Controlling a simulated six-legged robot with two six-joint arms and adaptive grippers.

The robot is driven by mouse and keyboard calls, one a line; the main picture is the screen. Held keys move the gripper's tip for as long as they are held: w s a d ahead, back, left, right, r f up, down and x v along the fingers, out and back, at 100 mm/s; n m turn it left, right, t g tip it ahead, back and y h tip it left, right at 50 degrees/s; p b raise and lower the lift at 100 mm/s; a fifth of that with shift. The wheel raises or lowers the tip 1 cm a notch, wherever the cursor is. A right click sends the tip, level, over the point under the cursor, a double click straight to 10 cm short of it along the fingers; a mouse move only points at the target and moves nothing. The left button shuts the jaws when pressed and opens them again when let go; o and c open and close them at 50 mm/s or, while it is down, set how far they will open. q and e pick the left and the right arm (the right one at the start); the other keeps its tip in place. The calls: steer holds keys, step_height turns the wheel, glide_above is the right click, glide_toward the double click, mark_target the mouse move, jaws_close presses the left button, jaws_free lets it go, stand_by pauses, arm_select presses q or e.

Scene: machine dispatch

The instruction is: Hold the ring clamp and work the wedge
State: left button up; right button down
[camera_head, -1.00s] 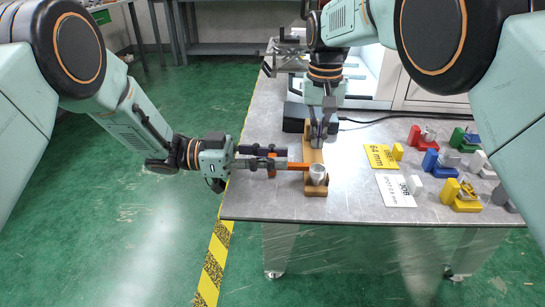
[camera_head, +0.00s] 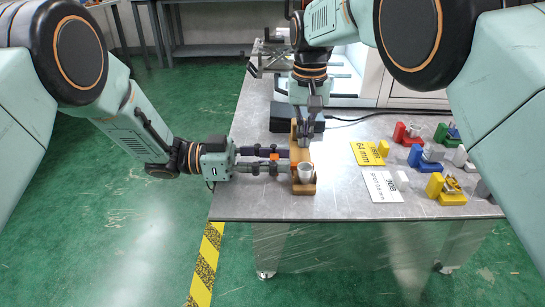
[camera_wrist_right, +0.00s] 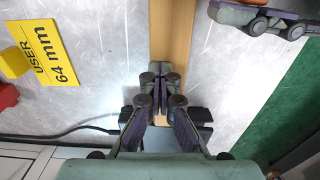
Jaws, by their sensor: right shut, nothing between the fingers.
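A silver metal ring or cup (camera_head: 305,173) stands at the near end of a narrow wooden base (camera_head: 303,189) on the table. My left gripper (camera_head: 284,163) reaches in from the left, its fingertips close beside the ring. An orange piece (camera_head: 273,156) shows at its fingers; whether they close on it is unclear. My right gripper (camera_head: 304,141) points down over the wooden base behind the ring, shut and empty. In the right wrist view its fingertips (camera_wrist_right: 160,76) meet above the wooden strip (camera_wrist_right: 171,35). I cannot pick out the wedge with certainty.
A yellow "64 mm" card (camera_head: 367,153) and a white card (camera_head: 381,186) lie to the right. Several coloured blocks with metal parts, such as a yellow one (camera_head: 434,186), stand farther right. A black box (camera_head: 281,116) with a cable sits behind.

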arm_select(q)
steer(key=shift+o, duration=1.2)
steer(key=shift+w, duration=0.1)
steer(key=shift+a, duration=0.3)
steer(key=a, duration=1.1)
steer(key=shift+a, duration=0.3)
